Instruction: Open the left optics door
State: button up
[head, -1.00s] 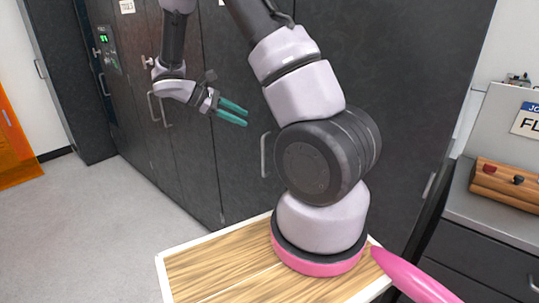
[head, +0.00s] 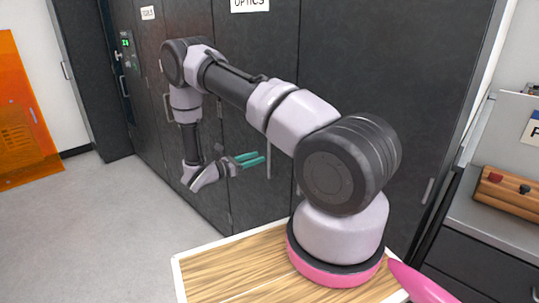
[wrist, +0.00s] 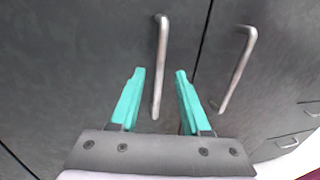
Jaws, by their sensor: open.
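The dark left optics door (head: 235,105) looks shut, under a label reading OPTICS (head: 250,4). Its upright metal bar handle (head: 269,165) shows just right of my gripper (head: 261,157) in the head view. In the wrist view my gripper (wrist: 160,72) has its two teal fingers apart and empty. The left door's handle (wrist: 160,60) runs between them in the picture, with no visible contact; the depth gap is hard to judge. The right door's handle (wrist: 236,70) stands across the door seam, to the right; my arm hides it in the head view.
A neighbouring cabinet with its own handle (head: 167,107) stands to the left. At the right is a grey bench with drawers and a wooden block (head: 507,192). Open grey floor (head: 120,225) lies at left. An orange panel (head: 25,120) stands far left.

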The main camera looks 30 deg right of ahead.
jog(key=d, duration=0.4)
jog(key=w+d, duration=0.1)
jog(key=d, duration=0.1)
jog(key=shift+d, duration=0.25)
grip_shut()
dwell(1.2)
